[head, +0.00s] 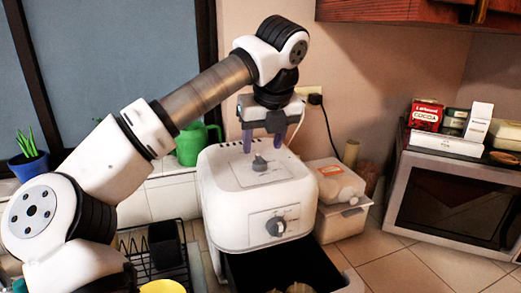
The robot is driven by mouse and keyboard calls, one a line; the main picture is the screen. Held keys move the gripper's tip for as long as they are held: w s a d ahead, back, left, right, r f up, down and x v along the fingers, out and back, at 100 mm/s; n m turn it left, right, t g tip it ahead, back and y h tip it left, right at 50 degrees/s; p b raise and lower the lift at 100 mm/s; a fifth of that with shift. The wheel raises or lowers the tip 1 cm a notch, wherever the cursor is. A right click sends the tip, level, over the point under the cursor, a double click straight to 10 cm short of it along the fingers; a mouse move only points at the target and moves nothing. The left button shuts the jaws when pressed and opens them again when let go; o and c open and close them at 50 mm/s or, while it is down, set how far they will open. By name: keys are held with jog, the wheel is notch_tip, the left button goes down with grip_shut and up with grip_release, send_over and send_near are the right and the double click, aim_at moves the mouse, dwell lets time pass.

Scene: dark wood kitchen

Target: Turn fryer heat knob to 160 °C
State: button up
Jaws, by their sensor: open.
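A white fryer (218,180) stands on the counter in the middle of the head view. It has a grey knob (260,163) on its top panel and a dark round knob (276,226) on its front panel. The markings around both knobs are too small to read, so I cannot tell which one sets heat or where either points. My gripper (263,144) points down over the top knob, with its two blue-grey fingers apart. It is open, and nothing shows between the fingers. I cannot tell whether the fingertips reach down to the knob.
The fryer's dark drawer (300,262) is pulled out at the front, with pale food in it. A microwave (455,200) carrying boxes stands to the right. A lidded container (336,181) sits close beside the fryer. A green watering can (190,146) and a dish rack (185,253) are left.

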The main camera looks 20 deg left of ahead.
aim_at(260, 157)
jog(key=p+x, duration=0.1)
jog(key=x, duration=0.3)
jog(key=shift+w+f, duration=0.1)
jog(key=shift+f, duration=0.3)
jog(key=c, duration=1)
